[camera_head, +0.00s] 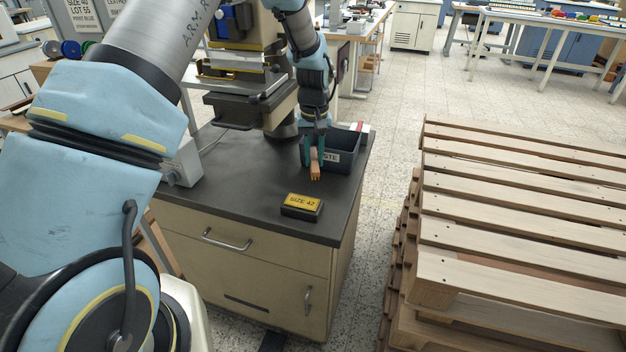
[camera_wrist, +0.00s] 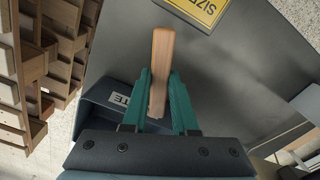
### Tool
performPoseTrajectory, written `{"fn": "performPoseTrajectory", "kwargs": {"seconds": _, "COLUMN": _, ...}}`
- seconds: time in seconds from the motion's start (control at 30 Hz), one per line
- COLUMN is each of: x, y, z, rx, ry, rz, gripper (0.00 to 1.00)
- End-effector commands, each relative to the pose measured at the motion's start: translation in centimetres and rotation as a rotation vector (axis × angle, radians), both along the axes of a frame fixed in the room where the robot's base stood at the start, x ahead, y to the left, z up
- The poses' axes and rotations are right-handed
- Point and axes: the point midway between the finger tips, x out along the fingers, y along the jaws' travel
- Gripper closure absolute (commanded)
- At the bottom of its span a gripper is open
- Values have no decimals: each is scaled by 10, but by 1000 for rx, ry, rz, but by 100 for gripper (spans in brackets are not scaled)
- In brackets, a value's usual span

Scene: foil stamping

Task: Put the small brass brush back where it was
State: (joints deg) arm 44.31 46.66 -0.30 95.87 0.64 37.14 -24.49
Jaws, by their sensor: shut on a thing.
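A small brush with a wooden handle (camera_wrist: 161,62) is held between the teal fingers of my gripper (camera_wrist: 160,95). In the head view the brush (camera_head: 315,166) hangs below my gripper (camera_head: 312,148), above the dark top of the cabinet (camera_head: 250,180). Its lower end shows a paler block, apparently the bristle end. I cannot tell whether it touches the top. It is in front of the dark waste bin (camera_head: 345,150), which also shows in the wrist view (camera_wrist: 105,100).
A black block with a yellow "SIZE 42" label (camera_head: 301,205) lies near the front of the cabinet top. The stamping press (camera_head: 245,75) stands behind at the left. Stacked wooden pallets (camera_head: 510,235) fill the right. Bare cabinet top lies left of the block.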

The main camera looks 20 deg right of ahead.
Motion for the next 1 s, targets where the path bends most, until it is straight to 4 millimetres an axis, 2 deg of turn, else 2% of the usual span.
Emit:
{"fn": "performPoseTrajectory", "kwargs": {"seconds": 0.1, "x": -1, "y": 0, "z": -17, "rx": 2, "ry": 2, "rz": 0, "gripper": 100}}
{"fn": "performPoseTrajectory", "kwargs": {"seconds": 0.27, "x": 0, "y": 0, "z": -32, "rx": 1, "ry": 2, "rz": 0, "gripper": 100}}
{"fn": "performPoseTrajectory", "kwargs": {"seconds": 0.5, "x": 0, "y": 0, "z": -64, "rx": 0, "ry": 1, "rz": 1, "gripper": 100}}
{"fn": "performPoseTrajectory", "kwargs": {"seconds": 0.93, "x": 0, "y": 0, "z": -73, "rx": -1, "ry": -1, "rz": 1, "gripper": 100}}
{"fn": "performPoseTrajectory", "kwargs": {"seconds": 0.97, "x": 0, "y": 0, "z": -72, "rx": -1, "ry": -1, "rz": 1, "gripper": 71}}
{"fn": "performPoseTrajectory", "kwargs": {"seconds": 1.0, "x": 0, "y": 0, "z": -71, "rx": -1, "ry": -1, "rz": 1, "gripper": 67}}
